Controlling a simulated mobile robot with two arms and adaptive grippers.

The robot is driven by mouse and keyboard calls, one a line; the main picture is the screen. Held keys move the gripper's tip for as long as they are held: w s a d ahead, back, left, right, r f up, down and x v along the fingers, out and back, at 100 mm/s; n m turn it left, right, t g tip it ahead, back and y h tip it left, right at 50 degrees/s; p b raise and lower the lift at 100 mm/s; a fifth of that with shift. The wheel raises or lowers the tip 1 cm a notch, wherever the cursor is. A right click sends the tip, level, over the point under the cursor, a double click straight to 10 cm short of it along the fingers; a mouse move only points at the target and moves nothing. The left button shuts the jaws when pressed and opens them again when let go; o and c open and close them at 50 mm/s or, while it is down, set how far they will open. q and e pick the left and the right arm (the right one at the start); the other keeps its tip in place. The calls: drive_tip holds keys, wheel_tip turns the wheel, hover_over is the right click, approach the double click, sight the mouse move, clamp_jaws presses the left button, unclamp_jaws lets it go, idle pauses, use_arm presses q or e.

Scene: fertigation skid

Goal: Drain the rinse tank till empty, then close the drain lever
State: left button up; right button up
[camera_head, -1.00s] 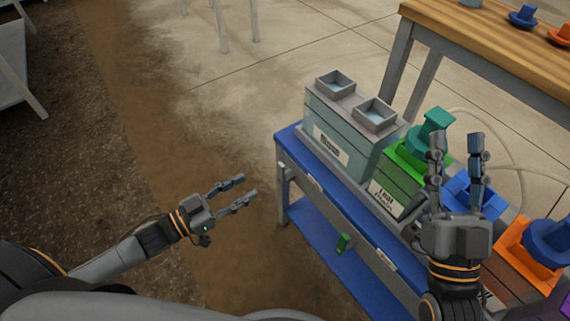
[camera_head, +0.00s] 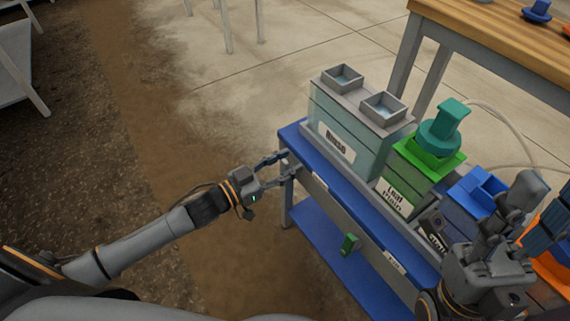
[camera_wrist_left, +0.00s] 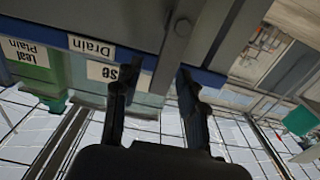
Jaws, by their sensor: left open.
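The rinse tank (camera_head: 346,141) is a pale blue-grey box labelled "Rinse" at the left end of the blue skid, with two square openings on top. Bluish liquid appears to show in the openings; its level cannot be told. My left gripper (camera_head: 289,163) is open at the skid's left front corner. In the left wrist view, a grey bar (camera_wrist_left: 168,62) with a round bolt lies between the fingers, beside the "Drain" label (camera_wrist_left: 91,46). I cannot tell whether this bar is the drain lever or whether the fingers touch it. My right gripper (camera_head: 535,213) is open over the skid's right part.
A green "Leaf Plain" tank (camera_head: 405,182) with a teal cap (camera_head: 440,130) stands beside the rinse tank. A blue container (camera_head: 473,195) follows.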

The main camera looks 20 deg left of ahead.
use_arm(q)
clamp_jaws()
